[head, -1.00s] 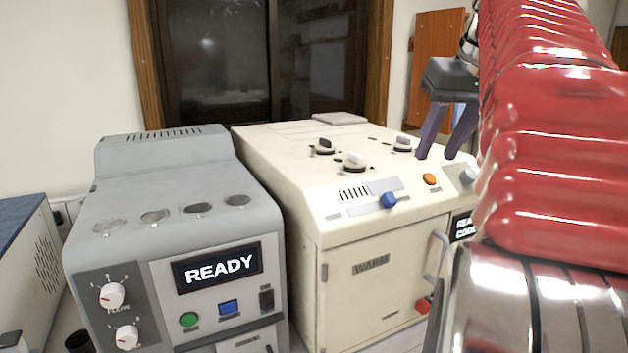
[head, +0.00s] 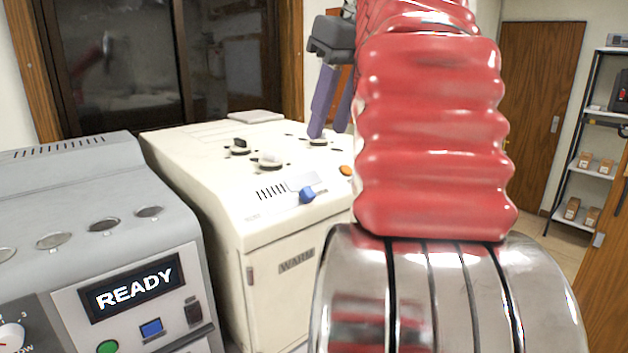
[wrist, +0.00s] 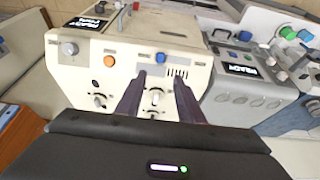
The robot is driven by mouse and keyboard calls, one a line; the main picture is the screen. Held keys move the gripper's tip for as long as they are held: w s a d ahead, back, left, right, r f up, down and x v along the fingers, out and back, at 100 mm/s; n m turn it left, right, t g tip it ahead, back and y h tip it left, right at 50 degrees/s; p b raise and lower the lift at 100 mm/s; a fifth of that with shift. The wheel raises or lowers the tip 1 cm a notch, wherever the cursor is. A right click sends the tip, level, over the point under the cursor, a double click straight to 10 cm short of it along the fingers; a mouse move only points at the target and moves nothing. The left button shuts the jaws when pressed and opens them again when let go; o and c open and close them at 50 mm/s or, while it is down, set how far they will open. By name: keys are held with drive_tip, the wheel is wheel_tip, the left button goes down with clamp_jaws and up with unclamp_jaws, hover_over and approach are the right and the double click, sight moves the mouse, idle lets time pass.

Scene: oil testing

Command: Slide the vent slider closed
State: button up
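The vent slider is a blue knob (head: 307,195) on the sloped front panel of the cream machine (head: 225,200), beside the dark vent slots (head: 270,192). In the wrist view the blue knob (wrist: 160,59) shows just beyond the fingertips, left of the vent slots (wrist: 178,72). My gripper (head: 327,134) is over the right rear part of the machine's top, up and right of the blue knob. Its two purple fingers (wrist: 160,79) are apart with nothing between them. They appear apart from the blue knob.
Raised knobs (head: 270,161) stand on the machine's top. An orange button (head: 346,171) is right of the slider. A grey machine (head: 90,190) reading READY stands at left. My red arm hides the cream machine's right side. A shelf (head: 600,150) stands far right.

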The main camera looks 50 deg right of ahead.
sight(308, 189)
drive_tip(key=shift+x, duration=6.75)
drive_tip(key=shift+c, duration=0.3)
clamp_jaws()
